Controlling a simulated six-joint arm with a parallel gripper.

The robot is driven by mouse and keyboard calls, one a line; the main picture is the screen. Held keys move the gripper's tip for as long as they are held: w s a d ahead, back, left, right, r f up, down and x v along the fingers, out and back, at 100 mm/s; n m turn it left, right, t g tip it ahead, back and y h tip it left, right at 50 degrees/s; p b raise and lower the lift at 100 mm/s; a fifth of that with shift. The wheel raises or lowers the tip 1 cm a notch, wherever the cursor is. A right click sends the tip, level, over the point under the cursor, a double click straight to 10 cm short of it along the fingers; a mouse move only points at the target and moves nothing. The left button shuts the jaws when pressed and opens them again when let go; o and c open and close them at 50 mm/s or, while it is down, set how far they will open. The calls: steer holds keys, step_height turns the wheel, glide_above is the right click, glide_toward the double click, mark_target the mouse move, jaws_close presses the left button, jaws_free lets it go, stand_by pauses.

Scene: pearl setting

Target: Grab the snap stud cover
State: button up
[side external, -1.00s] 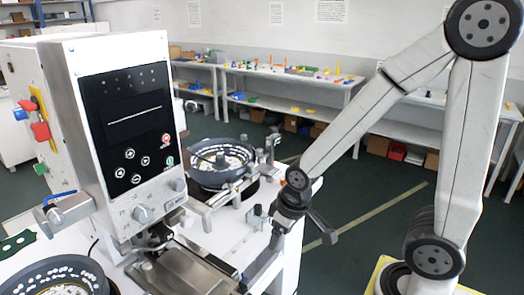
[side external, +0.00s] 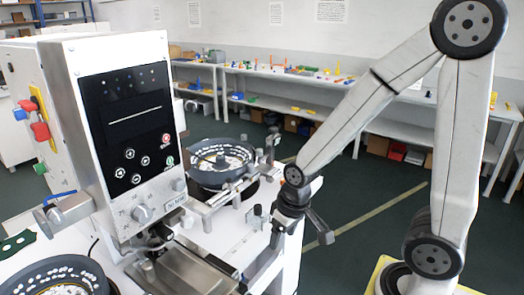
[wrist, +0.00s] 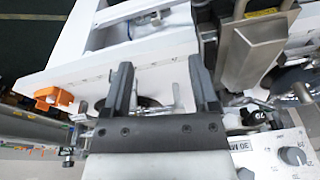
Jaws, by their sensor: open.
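My gripper (wrist: 160,70) is open in the wrist view, its two dark fingers apart with no part visibly held between them. In the side view my gripper (side external: 283,232) hangs at the right front edge of the white machine table, and its fingertips are hard to make out. I cannot pick out the snap stud cover for certain. Small white pieces lie in the dark round feeder bowl (side external: 192,174) behind the machine and in another bowl (side external: 30,268) at the lower left; I cannot tell what they are. Small metal fittings (wrist: 172,97) show beyond and between the fingers.
The tall press machine (side external: 92,70) with a black panel stands left of my gripper. A metal rail (side external: 208,205) runs from the rear bowl. In the wrist view, an orange part (wrist: 52,98) sits left and a metal block (wrist: 252,52) right of the fingers. Open floor lies beyond the table.

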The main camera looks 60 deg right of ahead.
step_height(320, 180, down, 2)
steer(key=d+m+g+y, duration=0.1)
steer(key=m+y, duration=0.1)
steer(key=m, duration=0.3)
steer(key=m+t+y, duration=0.6)
steer(key=m+t, duration=0.3)
steer(key=m, duration=1.2)
glide_toward(254, 214)
steer(key=a, duration=0.1)
steer(key=w+a+r, duration=0.1)
steer(key=shift+a, duration=0.35)
steer(key=shift+w+d+m+t, duration=0.15)
steer(key=shift+d+m+t, duration=0.35)
steer(key=shift+d+m, duration=0.1)
steer(key=shift+x, duration=1.3)
steer(key=shift+a+h, duration=0.1)
steer(key=shift+h, duration=0.2)
steer(key=shift+x, duration=2.55)
